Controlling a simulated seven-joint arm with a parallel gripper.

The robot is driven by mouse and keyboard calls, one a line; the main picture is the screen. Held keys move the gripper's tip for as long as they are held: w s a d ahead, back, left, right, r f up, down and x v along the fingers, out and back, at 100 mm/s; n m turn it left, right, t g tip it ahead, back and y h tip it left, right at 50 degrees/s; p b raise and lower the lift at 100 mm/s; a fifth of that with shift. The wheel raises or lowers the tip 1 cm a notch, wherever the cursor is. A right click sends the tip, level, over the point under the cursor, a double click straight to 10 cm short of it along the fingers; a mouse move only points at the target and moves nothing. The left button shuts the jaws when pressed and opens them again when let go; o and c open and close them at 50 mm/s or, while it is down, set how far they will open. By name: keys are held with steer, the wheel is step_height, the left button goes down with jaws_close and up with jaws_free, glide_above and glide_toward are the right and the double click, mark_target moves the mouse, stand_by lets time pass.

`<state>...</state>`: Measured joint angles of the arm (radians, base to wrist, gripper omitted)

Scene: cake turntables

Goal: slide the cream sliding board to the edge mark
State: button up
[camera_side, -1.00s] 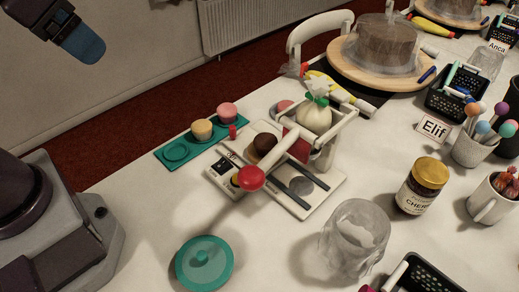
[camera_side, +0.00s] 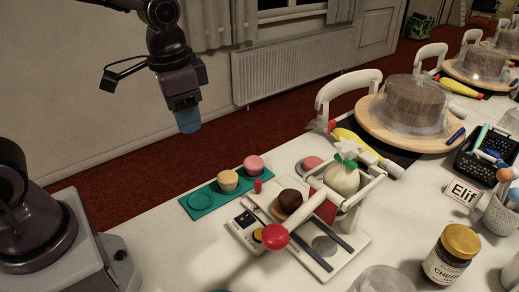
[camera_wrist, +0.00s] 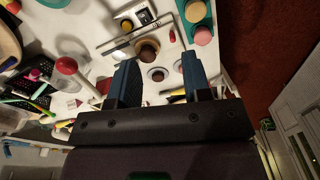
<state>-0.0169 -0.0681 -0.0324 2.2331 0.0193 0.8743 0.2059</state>
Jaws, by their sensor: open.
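A cream board (camera_side: 341,259) with two dark rails and a grey disc lies at the front of a cream press-like device on the table. I cannot tell for certain whether this is the sliding board or the device's base, and I cannot pick out the edge mark. A red ball knob (camera_side: 275,237) stands at the device's front left. My gripper (camera_side: 187,120) is in the air to the upper left of the device, touching nothing. In the wrist view its two blue fingers (camera_wrist: 160,82) are apart with nothing between them; the device shows beyond them, partly hidden.
A green tray (camera_side: 201,201) with a yellow and a pink cake stands left of the device, near a small red peg (camera_side: 257,186). A brown cake (camera_side: 414,103) under a clear cover sits on a wooden turntable (camera_side: 372,133) behind. A gold-lidded jar (camera_side: 452,256) stands at right.

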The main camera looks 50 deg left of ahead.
steer(key=w+f+m+g, duration=0.2)
steer(key=w+f+m, duration=0.7)
steer(key=w+f, duration=0.3)
steer(key=m, duration=0.5)
glide_above(258, 180)
steer(key=shift+f+t, duration=0.4)
steer(key=shift+f, duration=0.45)
steer(key=shift+m, duration=0.6)
step_height(258, 180, down, 10)
steer(key=shift+r, duration=0.25)
steer(key=c, duration=0.8)
steer(key=shift+o, duration=0.2)
steer(key=shift+d, duration=0.1)
